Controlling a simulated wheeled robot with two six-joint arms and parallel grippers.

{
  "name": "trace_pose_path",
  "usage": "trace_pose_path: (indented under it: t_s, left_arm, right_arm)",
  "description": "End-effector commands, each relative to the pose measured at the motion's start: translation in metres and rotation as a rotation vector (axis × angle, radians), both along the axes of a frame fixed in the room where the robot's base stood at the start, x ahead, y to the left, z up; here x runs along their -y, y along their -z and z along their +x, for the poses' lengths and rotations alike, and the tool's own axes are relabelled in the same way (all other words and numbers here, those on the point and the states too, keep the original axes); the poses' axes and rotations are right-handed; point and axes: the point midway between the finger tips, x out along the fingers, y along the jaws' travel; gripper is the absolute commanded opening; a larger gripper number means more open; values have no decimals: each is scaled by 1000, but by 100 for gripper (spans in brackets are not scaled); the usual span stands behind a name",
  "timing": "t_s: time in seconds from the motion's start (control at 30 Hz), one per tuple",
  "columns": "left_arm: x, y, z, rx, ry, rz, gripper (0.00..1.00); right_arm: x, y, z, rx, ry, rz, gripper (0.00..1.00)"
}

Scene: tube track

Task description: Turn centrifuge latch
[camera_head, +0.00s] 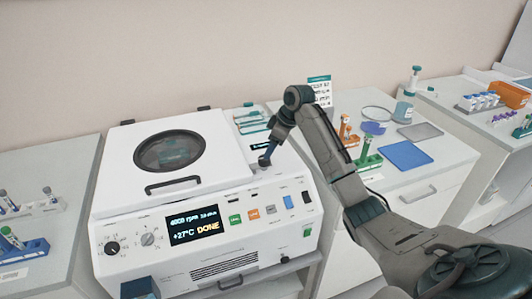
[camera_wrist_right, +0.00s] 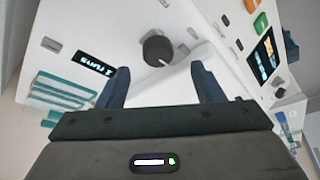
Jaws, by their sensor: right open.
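The white centrifuge (camera_head: 228,172) stands on the bench with its lid (camera_head: 190,140) down. The lid has a round dark window and a black handle. Its front display (camera_head: 193,227) reads DONE. In the right wrist view a dark round latch knob (camera_wrist_right: 157,48) with a pale mark sits on the white top, beside a small display (camera_wrist_right: 95,67). My right gripper (camera_wrist_right: 161,70) is open, with its two blue fingers on either side of the knob. I see no contact. In the head view the right gripper (camera_head: 265,158) points down at the centrifuge's right top and hides the knob. My left gripper is out of view.
Right of the centrifuge, the bench holds a green tube rack (camera_head: 369,162), a blue mat (camera_head: 405,155) and a bottle (camera_head: 404,108). An orange bin (camera_head: 510,94) stands farther right. Tube racks (camera_head: 10,240) stand at the left. My right arm crosses over the right bench.

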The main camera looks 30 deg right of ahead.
Motion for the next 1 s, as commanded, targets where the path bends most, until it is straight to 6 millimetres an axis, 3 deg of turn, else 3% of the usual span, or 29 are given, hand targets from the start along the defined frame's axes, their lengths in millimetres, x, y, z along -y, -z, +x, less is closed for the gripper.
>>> trace_pose_path:
  t_s: [0.13, 0.37, 0.67, 0.9, 1.0]
  left_arm:
    - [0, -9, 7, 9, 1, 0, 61]
    - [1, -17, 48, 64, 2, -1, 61]
    - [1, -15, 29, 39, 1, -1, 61]
    - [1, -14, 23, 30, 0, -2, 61]
    - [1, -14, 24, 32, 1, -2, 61]
  right_arm:
    - [-7, 23, 8, -3, 0, 2, 61]
    - [-12, 45, 15, 0, 1, 0, 61]
    - [-12, 48, 16, 1, 1, -1, 61]
    - [-12, 48, 16, 1, 1, -1, 18]
    - [-12, 48, 16, 1, 1, -1, 16]
